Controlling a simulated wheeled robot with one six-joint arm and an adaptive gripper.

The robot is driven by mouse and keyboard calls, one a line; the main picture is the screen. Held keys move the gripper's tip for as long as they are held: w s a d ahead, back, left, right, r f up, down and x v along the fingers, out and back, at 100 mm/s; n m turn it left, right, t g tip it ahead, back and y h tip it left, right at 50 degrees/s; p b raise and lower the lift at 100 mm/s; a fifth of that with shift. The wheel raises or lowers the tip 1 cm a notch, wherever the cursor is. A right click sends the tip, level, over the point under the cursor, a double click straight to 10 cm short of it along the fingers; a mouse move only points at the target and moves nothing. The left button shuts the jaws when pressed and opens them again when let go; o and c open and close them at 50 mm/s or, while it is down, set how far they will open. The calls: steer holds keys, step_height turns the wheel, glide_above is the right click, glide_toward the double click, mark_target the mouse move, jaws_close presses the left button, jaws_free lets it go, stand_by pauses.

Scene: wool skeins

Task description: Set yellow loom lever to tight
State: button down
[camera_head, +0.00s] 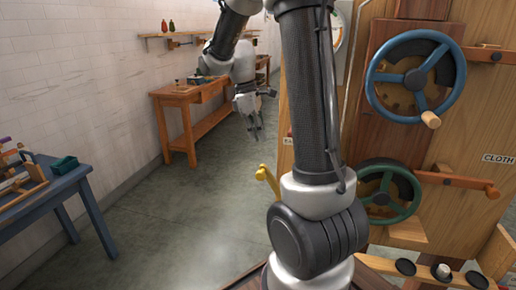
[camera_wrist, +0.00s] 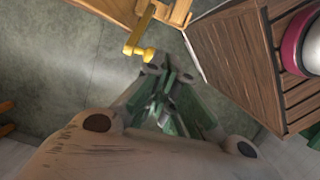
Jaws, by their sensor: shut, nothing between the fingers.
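The yellow lever (camera_head: 267,180) sticks out beside the wooden loom frame, partly hidden behind my arm in the head view. My gripper (camera_head: 258,134) is in the air above and slightly left of the lever in the head view. In the wrist view my gripper (camera_wrist: 168,70) is shut and empty, its tips near the knob, apparently apart from it. No tight marking is readable.
The wooden panel (camera_head: 470,120) on the right carries a blue handwheel (camera_head: 376,76) and a green handwheel (camera_head: 414,190). A blue table (camera_head: 60,185) stands at the left and an orange workbench (camera_head: 205,125) behind. Open floor (camera_head: 190,210) lies between.

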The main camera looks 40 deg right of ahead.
steer(key=shift+r, duration=0.4)
